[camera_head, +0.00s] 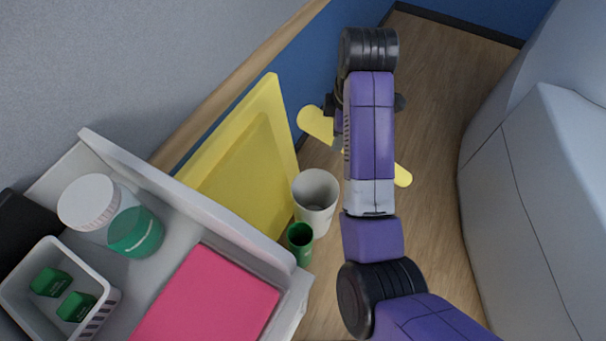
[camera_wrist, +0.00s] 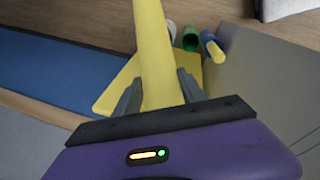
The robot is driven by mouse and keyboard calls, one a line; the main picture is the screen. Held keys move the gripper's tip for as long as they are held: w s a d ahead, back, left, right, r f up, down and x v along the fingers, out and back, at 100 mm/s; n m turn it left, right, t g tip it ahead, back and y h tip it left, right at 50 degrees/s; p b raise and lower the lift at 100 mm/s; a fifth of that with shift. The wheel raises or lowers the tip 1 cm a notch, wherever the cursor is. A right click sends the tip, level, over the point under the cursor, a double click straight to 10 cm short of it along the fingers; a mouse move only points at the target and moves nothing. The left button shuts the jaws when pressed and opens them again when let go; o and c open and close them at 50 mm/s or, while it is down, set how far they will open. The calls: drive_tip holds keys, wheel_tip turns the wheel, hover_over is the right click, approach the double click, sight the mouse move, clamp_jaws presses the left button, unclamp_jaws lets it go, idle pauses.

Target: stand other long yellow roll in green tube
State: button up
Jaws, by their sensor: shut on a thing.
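My gripper (camera_wrist: 159,86) is shut on a long yellow roll (camera_wrist: 151,45), with one finger on each side of it. In the head view the yellow roll (camera_head: 315,122) lies slantwise behind my arm, which hides its middle, and my gripper (camera_head: 338,126) is partly hidden. The green tube (camera_head: 300,245) stands open at the top beside the white bin, below and left of the held roll and apart from it. The green tube also shows in the wrist view (camera_wrist: 191,39). Next to it there is a blue tube (camera_wrist: 207,37) with a yellow end (camera_wrist: 216,53) showing.
A white bin (camera_head: 316,201) stands next to the green tube, close to a leaning yellow panel (camera_head: 242,178). A grey cart tray (camera_head: 185,195) at the left holds jars, a basket and a pink item (camera_head: 207,297). A large pale machine (camera_head: 540,200) bounds the right. Wooden floor lies between.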

drive_tip(key=s+a+f+m+t+y, duration=0.45)
drive_tip(key=a+f+m, duration=0.4)
drive_tip(key=f, duration=0.35)
wheel_tip(320, 180, down, 30)
drive_tip(key=b, duration=2.3)
drive_tip(key=shift+r+y, duration=0.2)
drive_tip(key=shift+y, duration=0.15)
idle(0.3)
drive_tip(key=shift+w, duration=0.1)
